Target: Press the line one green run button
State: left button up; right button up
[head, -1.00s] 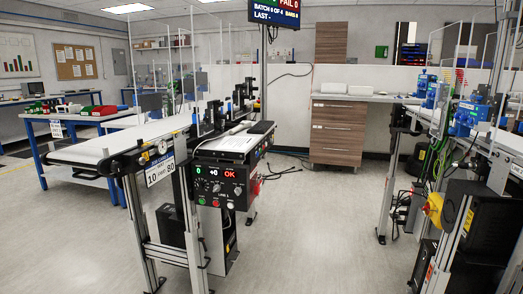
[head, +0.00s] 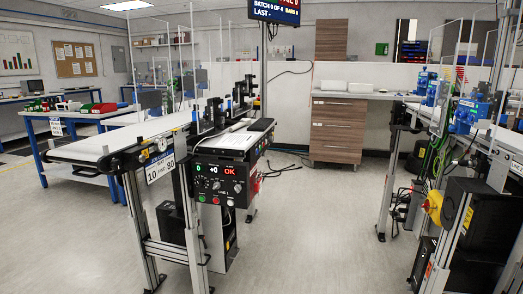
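The line one control panel (head: 222,184) is a black box on the front end of the left conveyor, in the middle left of the head view. Its display shows a green 0, +0 and a red OK. A small green button (head: 202,199) sits at the panel's lower left. The button's lettering is too small to read. Neither of my grippers is in view.
The left conveyor (head: 85,150) has clear upright guards. A second conveyor line with blue units (head: 466,116) and a yellow switch box (head: 432,207) stands at right. Open floor (head: 310,225) lies between them. A wooden drawer unit (head: 337,132) stands behind.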

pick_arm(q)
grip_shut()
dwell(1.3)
